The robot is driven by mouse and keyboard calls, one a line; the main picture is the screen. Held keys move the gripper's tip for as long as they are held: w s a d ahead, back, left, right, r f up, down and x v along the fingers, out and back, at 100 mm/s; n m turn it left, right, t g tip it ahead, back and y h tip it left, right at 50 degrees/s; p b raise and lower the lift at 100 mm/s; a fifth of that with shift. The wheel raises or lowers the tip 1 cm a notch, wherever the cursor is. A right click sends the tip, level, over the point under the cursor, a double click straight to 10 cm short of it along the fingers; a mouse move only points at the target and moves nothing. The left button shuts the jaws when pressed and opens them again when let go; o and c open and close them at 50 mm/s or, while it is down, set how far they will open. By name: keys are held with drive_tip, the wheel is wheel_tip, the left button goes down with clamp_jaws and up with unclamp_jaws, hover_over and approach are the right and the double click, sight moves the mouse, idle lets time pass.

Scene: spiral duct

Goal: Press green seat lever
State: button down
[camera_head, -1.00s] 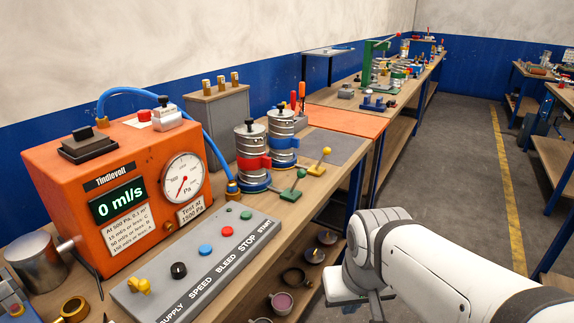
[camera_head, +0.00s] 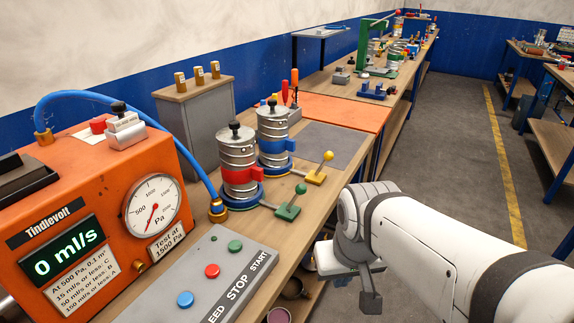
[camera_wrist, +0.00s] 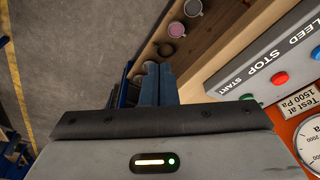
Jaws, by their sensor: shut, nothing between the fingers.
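The green seat lever (camera_head: 290,203) stands on the bench in the head view, its green ball knob up on a short stem. It sits beside the round blue seat that carries the red-banded duct stack (camera_head: 240,165). A yellow-knobbed lever (camera_head: 320,169) stands just behind it, by the blue-banded duct stack (camera_head: 274,137). My gripper (camera_head: 370,299) hangs off the bench's right edge, in front of and to the right of the green lever, touching nothing. In the wrist view its fingers (camera_wrist: 158,82) are together and empty; the green lever is not in that view.
The orange Tindlevolt tester (camera_head: 100,215) with gauge and blue hose fills the left. Its grey control panel (camera_head: 205,285) has blue, red and green buttons. A grey box (camera_head: 195,110) stands behind. Cups lie on the shelf (camera_wrist: 177,28) below. The floor aisle (camera_head: 450,150) is clear.

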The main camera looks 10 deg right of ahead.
drive_tip(key=shift+d, duration=0.15)
drive_tip(key=w+a+f+m+g+y+b, duration=0.3)
drive_tip(key=a+f+y+b, duration=0.2)
drive_tip(key=f+y+b, duration=0.4)
drive_tip(key=w+d+m+t+y+b, duration=0.3)
drive_tip(key=w+d+m+t+y, duration=0.2)
drive_tip(key=w+d+t, duration=0.9)
drive_tip(key=shift+w+d+r+m+t, duration=0.3)
drive_tip(key=shift+d+m+t, duration=0.3)
drive_tip(key=shift+m+t, duration=0.4)
drive_tip(key=shift+a, duration=0.1)
